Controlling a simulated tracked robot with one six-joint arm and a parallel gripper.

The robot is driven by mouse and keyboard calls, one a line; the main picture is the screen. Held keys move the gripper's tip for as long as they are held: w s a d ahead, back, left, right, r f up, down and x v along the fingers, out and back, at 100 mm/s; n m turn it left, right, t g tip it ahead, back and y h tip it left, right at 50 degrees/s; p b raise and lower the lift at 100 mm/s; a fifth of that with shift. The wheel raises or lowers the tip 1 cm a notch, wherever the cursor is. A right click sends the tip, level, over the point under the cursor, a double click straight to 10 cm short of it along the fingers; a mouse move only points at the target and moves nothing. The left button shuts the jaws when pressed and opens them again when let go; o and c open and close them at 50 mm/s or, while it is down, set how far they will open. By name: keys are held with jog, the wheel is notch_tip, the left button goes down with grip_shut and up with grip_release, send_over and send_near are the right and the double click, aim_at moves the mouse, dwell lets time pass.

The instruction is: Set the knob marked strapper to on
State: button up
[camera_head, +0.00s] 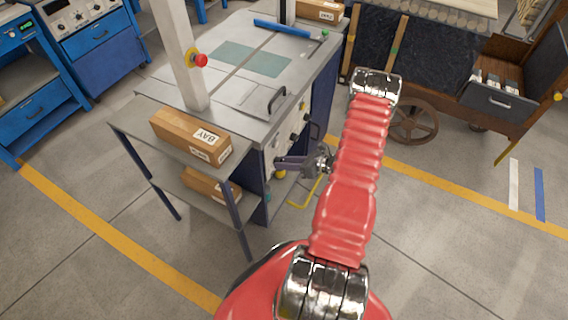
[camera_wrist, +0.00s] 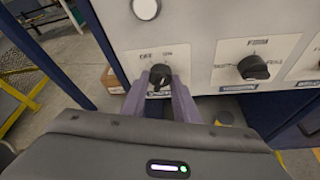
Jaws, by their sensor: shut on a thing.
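A black knob (camera_wrist: 161,73) sits on the pale control panel in the wrist view, with small position marks above it that are too blurred to read surely. The two purple-grey fingers of my gripper (camera_wrist: 160,83) are shut on this knob, one on each side. The label below it is mostly hidden by the fingers, so I cannot read whether it says strapper. In the head view my gripper (camera_head: 288,163) reaches the front panel of the grey and blue machine (camera_head: 300,95); the held knob is hidden there.
A second black knob (camera_wrist: 254,67) with a blue label is to the right on the panel. A white round button (camera_wrist: 146,8) is above. A side shelf with cardboard boxes (camera_head: 190,135) stands left of my gripper. A wooden cart (camera_head: 450,85) is at the right.

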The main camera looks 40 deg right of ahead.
jog(key=shift+s+a+f, duration=0.1)
jog(key=shift+f, duration=0.05)
jog(key=o, duration=1.1)
jog(key=shift+c, duration=0.2)
jog(key=v, duration=1.3)
jog(key=shift+s+d+r, duration=0.2)
jog(key=shift+s+d, duration=0.05)
jog(key=shift+f, duration=0.1)
